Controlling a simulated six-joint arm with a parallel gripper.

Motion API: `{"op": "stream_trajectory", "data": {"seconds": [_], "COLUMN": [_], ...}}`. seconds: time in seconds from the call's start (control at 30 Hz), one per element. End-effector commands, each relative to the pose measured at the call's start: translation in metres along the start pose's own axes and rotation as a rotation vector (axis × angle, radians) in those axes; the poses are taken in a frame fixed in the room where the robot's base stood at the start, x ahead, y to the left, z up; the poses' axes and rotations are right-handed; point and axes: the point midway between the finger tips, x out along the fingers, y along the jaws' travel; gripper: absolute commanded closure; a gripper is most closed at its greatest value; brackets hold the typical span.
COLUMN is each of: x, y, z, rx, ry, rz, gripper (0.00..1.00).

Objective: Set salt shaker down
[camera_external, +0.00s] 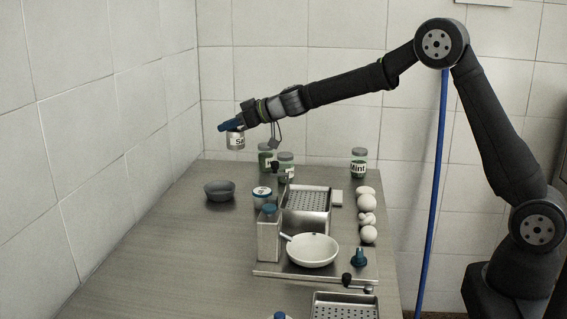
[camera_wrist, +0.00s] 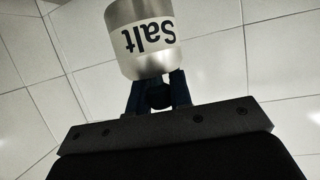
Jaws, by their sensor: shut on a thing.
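The salt shaker (camera_external: 236,142) is a small clear and silver jar with a white label. My gripper (camera_external: 231,126) is shut on it and holds it in the air, high above the far left part of the steel table (camera_external: 170,225). In the wrist view the salt shaker (camera_wrist: 143,38) shows large, its "Salt" label upside down, between the dark blue fingers of my gripper (camera_wrist: 160,92). The fingers grip one end of the shaker. Only tiled wall shows behind it there.
A dark bowl (camera_external: 220,191) stands on the table below. Spice jars (camera_external: 265,158) and a Mint jar (camera_external: 358,162) stand at the back. A perforated basket (camera_external: 306,205), white pan (camera_external: 312,250), metal box (camera_external: 268,238) and several eggs (camera_external: 367,203) stand right. The left table is clear.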

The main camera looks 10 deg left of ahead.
Motion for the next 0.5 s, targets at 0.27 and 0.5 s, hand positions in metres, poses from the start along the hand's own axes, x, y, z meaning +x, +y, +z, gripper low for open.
{"op": "stream_trajectory", "data": {"seconds": [0.27, 0.5], "x": [0.0, -0.008], "y": [0.126, 0.188], "z": [0.002, 0.006], "rx": [0.053, 0.079], "ry": [0.003, 0.007], "rz": [0.148, 0.222], "gripper": [1.0, 1.0]}}
